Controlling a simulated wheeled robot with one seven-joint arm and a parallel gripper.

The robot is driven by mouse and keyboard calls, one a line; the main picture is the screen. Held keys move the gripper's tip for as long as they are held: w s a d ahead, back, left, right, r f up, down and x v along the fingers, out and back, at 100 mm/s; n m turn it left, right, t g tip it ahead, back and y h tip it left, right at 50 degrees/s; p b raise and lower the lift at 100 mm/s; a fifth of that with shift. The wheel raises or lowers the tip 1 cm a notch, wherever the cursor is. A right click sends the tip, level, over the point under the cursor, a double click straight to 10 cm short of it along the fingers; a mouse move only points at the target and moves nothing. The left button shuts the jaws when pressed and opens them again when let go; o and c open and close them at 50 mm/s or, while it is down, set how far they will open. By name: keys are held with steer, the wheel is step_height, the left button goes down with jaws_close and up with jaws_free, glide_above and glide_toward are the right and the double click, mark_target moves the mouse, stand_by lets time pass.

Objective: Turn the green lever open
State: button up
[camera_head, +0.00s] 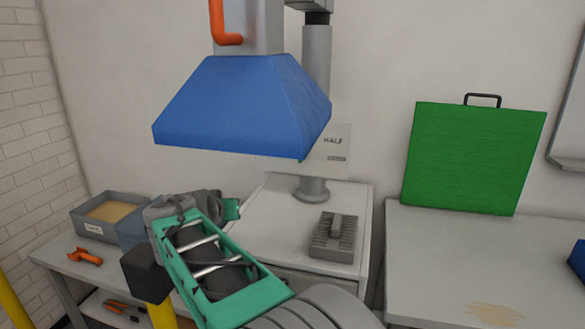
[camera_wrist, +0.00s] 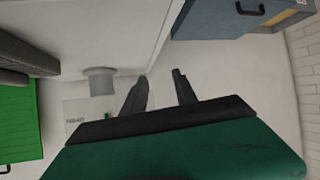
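I cannot make out a green lever for certain in either view. In the head view, a small green part (camera_head: 232,209) shows just right of the dark end of my arm; I cannot tell whether it belongs to my gripper. My gripper (camera_wrist: 160,76) shows two dark fingers in the wrist view, spread apart with nothing between them. In the head view its fingertips are hidden or not distinct. An orange bent handle (camera_head: 226,38) is on the grey duct above the blue hood (camera_head: 240,100), above my arm.
A grey cabinet (camera_head: 285,215) bears a slotted grey block (camera_head: 335,237). A green board (camera_head: 472,155) with a black handle stands on the right table (camera_head: 450,250). A crate (camera_head: 95,228) and an orange tool (camera_head: 85,256) are on the left bench. The hood hangs over my arm.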

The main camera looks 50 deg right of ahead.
steer(key=s+d+r+m+g+h, duration=0.1)
steer(key=d+r+m+h, duration=0.1)
steer(key=d, duration=0.6)
steer(key=s+d+r+m+g+h+b, duration=0.1)
steer(key=d+r+m+h, duration=0.1)
steer(key=d, duration=0.7)
steer(key=s+d+r+m+g+h, duration=0.1)
steer(key=d+r+h, duration=0.3)
steer(key=d, duration=0.4)
steer(key=shift+d+r+m+g+h, duration=0.3)
steer(key=shift+d+r+m+g, duration=0.1)
steer(key=shift+m, duration=0.3)
steer(key=shift+c, duration=0.3)
jaws_close()
